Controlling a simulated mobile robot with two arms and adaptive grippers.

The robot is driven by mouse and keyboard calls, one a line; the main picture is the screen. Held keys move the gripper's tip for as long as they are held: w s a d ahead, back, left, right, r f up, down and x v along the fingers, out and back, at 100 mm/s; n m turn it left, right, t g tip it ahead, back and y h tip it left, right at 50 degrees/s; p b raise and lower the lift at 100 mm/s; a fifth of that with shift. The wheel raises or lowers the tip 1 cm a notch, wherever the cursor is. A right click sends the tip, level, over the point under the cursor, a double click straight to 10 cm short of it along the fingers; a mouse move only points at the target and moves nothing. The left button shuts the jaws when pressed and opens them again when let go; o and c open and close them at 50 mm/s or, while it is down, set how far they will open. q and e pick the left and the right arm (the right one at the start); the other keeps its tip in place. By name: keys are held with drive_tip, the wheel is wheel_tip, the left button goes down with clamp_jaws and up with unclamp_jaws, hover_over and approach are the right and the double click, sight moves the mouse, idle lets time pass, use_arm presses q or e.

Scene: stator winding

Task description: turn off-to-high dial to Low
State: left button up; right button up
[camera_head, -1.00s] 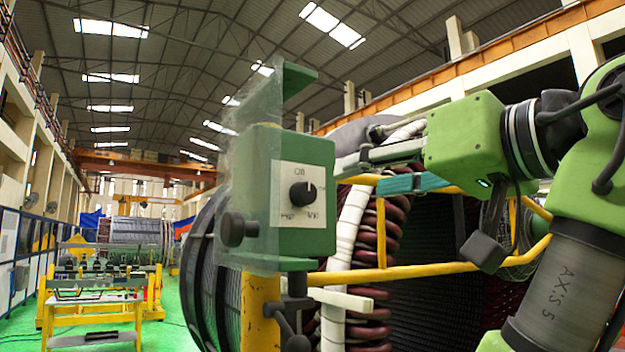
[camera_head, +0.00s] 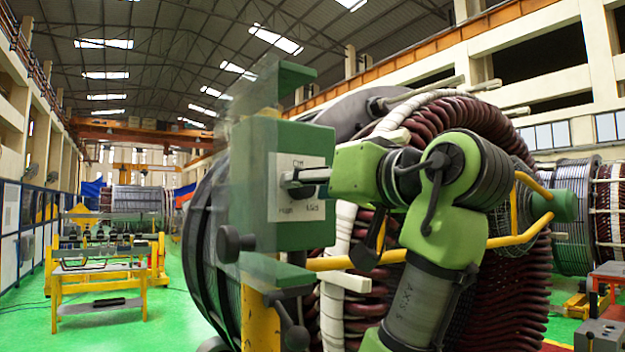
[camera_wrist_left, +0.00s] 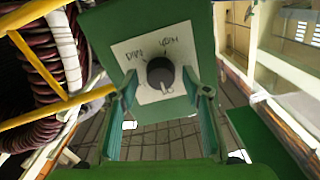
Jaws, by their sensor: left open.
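The dial is a round black knob (camera_wrist_left: 160,72) on a white plate (camera_wrist_left: 140,50) fixed to a green box (camera_head: 300,235). The left wrist view sees the plate upside down. A light mark on the knob points down there, towards the side away from "Mid" and "High". My left gripper (camera_wrist_left: 160,98) is open, with one finger on each side of the knob; whether they touch it is unclear. It also shows in the head view (camera_head: 300,178).
The box sits on a yellow post (camera_head: 255,315) with a dark side knob (camera_head: 232,242) and a clamp below. Behind is a large stator with dark red coils (camera_head: 470,130) and a yellow rail (camera_head: 515,240). Open green floor (camera_head: 160,330) lies at the left.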

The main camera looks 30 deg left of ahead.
use_arm(q)
drive_tip(key=shift+s, duration=0.1)
drive_tip(key=c, duration=1.1)
